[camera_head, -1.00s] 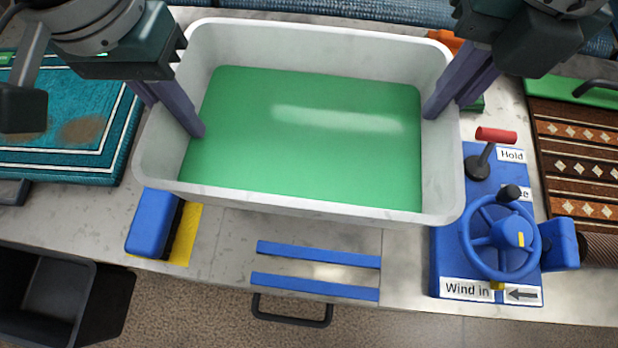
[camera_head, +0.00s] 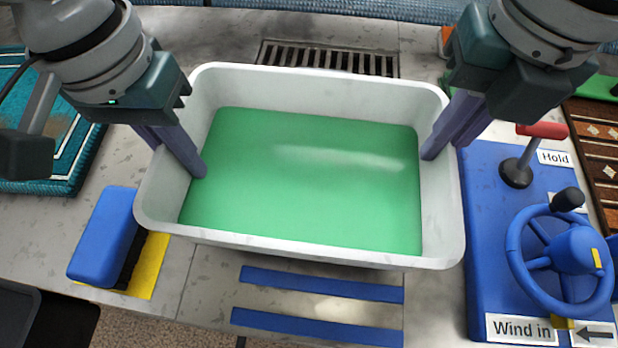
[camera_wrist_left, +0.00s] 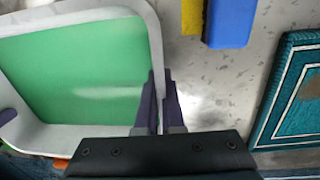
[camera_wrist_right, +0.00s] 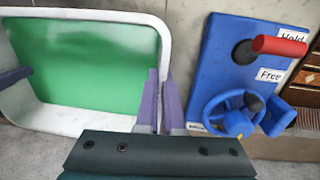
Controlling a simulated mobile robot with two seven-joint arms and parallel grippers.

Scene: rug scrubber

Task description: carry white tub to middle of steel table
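The white tub (camera_head: 300,248) holds green liquid (camera_head: 310,180) and looks level, in the middle of the head view over the steel table (camera_head: 215,30). My left gripper (camera_head: 182,158) is shut on its left wall, one finger inside and one outside. My right gripper (camera_head: 440,145) is shut on its right wall the same way. The wrist views show the tub wall between the fingers of the left gripper (camera_wrist_left: 160,88) and of the right gripper (camera_wrist_right: 160,88). The tub's underside is hidden, so I cannot tell whether it touches the table.
A drain grate (camera_head: 325,57) lies behind the tub. A blue control box (camera_head: 485,230) with wheel (camera_head: 560,255) and red-handled lever (camera_head: 540,130) stands close right. A blue-and-yellow brush (camera_head: 105,235) is front left. Blue strips (camera_head: 320,283) lie in front. A teal rug (camera_head: 60,165) is left.

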